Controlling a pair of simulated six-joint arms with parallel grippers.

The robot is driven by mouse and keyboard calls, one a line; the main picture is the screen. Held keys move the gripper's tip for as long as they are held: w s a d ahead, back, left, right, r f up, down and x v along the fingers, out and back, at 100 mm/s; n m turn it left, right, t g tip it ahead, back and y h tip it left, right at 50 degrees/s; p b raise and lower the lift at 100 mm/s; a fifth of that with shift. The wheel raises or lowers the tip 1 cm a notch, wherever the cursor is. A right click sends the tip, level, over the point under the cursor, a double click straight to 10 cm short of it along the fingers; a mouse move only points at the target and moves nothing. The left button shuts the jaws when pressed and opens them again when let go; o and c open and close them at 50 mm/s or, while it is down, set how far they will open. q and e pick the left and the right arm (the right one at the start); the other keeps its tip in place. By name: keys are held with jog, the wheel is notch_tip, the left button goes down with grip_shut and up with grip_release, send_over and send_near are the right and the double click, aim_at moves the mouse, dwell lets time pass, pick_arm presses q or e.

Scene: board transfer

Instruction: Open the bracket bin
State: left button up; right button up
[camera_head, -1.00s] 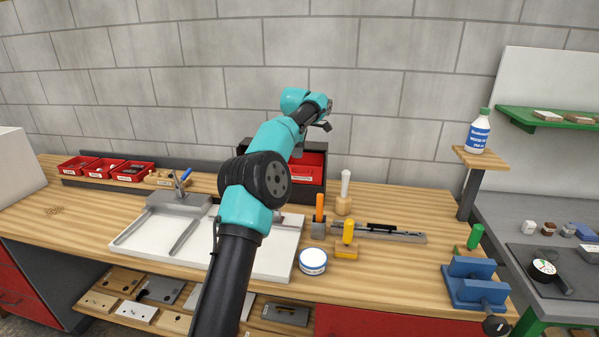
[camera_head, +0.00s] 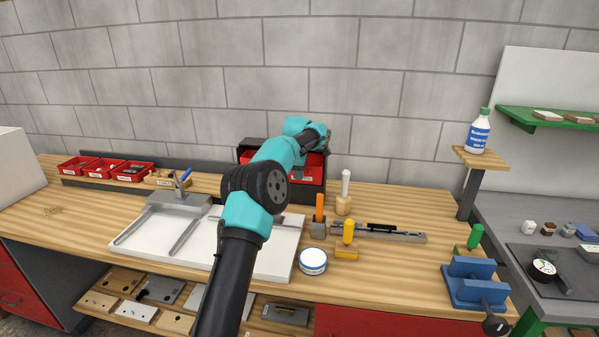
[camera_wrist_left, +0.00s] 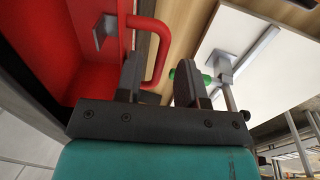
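The red bracket bin (camera_head: 315,171) sits in a dark housing at the back of the bench, partly hidden by my left arm. In the left wrist view its red surface (camera_wrist_left: 88,70) fills the upper left, with a small grey metal piece (camera_wrist_left: 104,30) on it and a red bar handle (camera_wrist_left: 160,45) standing out. My left gripper (camera_head: 318,150) is in front of the bin in the head view. In the left wrist view the left gripper (camera_wrist_left: 159,72) is open, its two dark fingers apart, with the handle reaching between them. Contact cannot be told. My right gripper is not in view.
Small red bins (camera_head: 105,168) stand at the left back. A white tray (camera_head: 140,243) lies front left. A white-handled tool (camera_head: 345,185), an orange-handled tool (camera_head: 319,207) and a yellow-handled tool (camera_head: 348,233) stand right of my arm. A blue vise (camera_head: 472,283) is front right.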

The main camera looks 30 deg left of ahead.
pick_arm(q)
grip_shut()
jog(key=shift+s+d+f+t, duration=0.1)
jog(key=shift+s+f+t, duration=0.1)
jog(key=shift+s+t, duration=0.1)
dwell(0.6)
jog(key=s+d+f+t, duration=0.1)
jog(key=s+f, duration=0.2)
jog(key=f, duration=0.2)
jog(key=shift+s+d+f+t+y, duration=0.15)
jog(key=shift+s+t+y, duration=0.05)
jog(key=shift+t+y, duration=0.2)
dwell(0.7)
dwell(0.4)
grip_release()
jog(key=shift+s, duration=0.1)
